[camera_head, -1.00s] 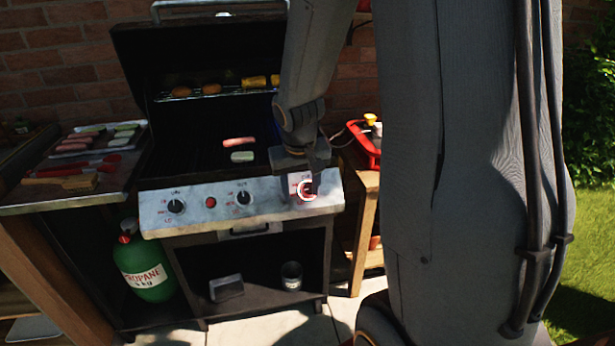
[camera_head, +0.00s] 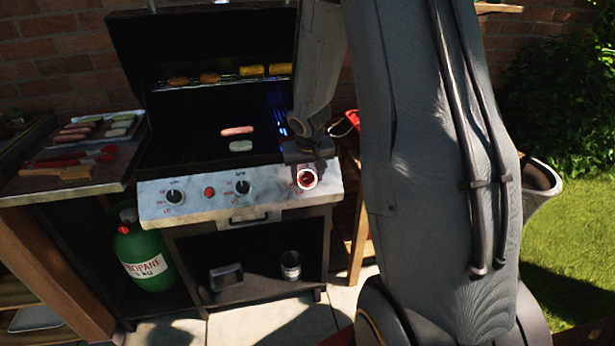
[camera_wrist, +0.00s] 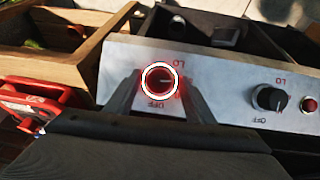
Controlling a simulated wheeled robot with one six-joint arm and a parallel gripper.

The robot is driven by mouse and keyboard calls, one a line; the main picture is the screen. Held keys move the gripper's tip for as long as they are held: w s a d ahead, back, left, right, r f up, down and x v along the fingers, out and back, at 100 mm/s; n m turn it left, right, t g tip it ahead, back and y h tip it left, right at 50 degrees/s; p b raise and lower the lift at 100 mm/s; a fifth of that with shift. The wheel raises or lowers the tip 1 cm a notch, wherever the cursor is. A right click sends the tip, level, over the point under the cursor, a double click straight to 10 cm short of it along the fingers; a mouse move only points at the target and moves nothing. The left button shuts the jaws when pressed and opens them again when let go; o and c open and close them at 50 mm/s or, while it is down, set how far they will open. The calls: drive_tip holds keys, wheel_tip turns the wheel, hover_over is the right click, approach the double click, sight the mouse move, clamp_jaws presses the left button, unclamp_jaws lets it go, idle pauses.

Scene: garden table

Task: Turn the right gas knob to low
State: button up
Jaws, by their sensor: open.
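The right gas knob (camera_head: 307,179) is at the right end of the grill's silver front panel (camera_head: 215,203), with a white and red ring drawn round it. In the wrist view the dark knob (camera_wrist: 160,81) lies between my two fingers, with upside-down LO and OFF marks beside it. A pale line on the knob runs roughly sideways; its exact setting is hard to read. My gripper (camera_wrist: 160,88) is open, one finger on each side of the knob, and I cannot tell whether they touch it. In the head view my gripper (camera_head: 306,166) partly covers the knob's upper side.
Blue flames (camera_head: 280,122) show at the grill's right side. A middle knob (camera_head: 242,187), a red button (camera_head: 209,193) and a left knob (camera_head: 175,197) line the panel. Sausages (camera_head: 237,131) lie on the grate. A red object (camera_wrist: 35,105) sits beside the panel.

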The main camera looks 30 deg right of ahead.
drive_tip(key=c, duration=1.1)
drive_tip(key=shift+o, duration=0.2)
